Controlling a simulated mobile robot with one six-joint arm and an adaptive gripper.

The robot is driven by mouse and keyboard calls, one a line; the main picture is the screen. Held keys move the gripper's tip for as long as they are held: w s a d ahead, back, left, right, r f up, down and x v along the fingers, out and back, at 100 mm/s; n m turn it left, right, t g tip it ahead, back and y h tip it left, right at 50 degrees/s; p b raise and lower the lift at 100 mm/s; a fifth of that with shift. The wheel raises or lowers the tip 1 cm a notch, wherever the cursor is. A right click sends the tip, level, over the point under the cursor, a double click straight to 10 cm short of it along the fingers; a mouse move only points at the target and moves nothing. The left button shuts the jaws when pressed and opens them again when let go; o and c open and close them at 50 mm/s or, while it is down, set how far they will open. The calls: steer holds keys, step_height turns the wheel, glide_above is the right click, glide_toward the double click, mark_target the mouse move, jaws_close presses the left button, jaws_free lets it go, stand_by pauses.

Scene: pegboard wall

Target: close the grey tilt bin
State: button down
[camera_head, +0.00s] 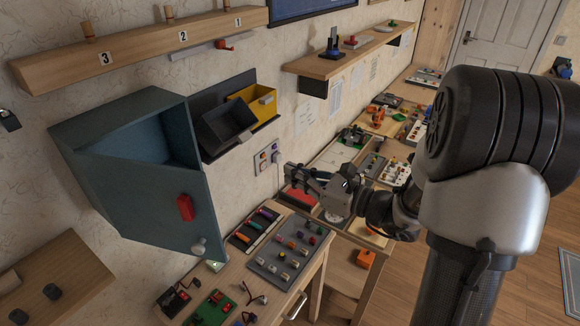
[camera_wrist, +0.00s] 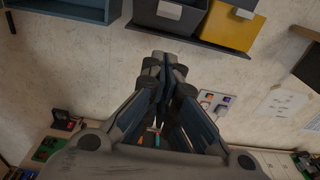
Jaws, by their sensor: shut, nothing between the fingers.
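The grey tilt bin (camera_head: 226,124) hangs in a dark wall rack, tipped forward with its open top showing. In the wrist view the grey bin (camera_wrist: 170,17) is at the top, with a pale label on its front. The yellow bin (camera_head: 262,104) is to its right in the rack and also looks tipped out. My gripper (camera_head: 290,172) is shut and empty, in front of the wall, lower and to the right of the bins. In the wrist view its fingertips (camera_wrist: 165,62) are together just below the rack, apart from the grey bin.
A blue-grey cabinet (camera_head: 190,212) stands left of the rack with its door swung out. A wall plate with coloured parts (camera_head: 267,157) is beside my gripper. Below is a bench with a grey tray (camera_head: 290,246) of small blocks. A wooden shelf (camera_head: 345,62) is at upper right.

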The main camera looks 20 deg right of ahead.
steer(key=w+a+r, duration=0.2)
steer(key=w+a, duration=0.4)
steer(key=w, duration=0.2)
steer(key=shift+w+b, duration=0.3)
steer(key=shift+w, duration=0.05)
steer(key=shift+a+r, duration=0.1)
steer(key=shift+r, duration=0.1)
steer(key=shift+r+p, duration=0.35)
steer(key=shift+p, duration=0.65)
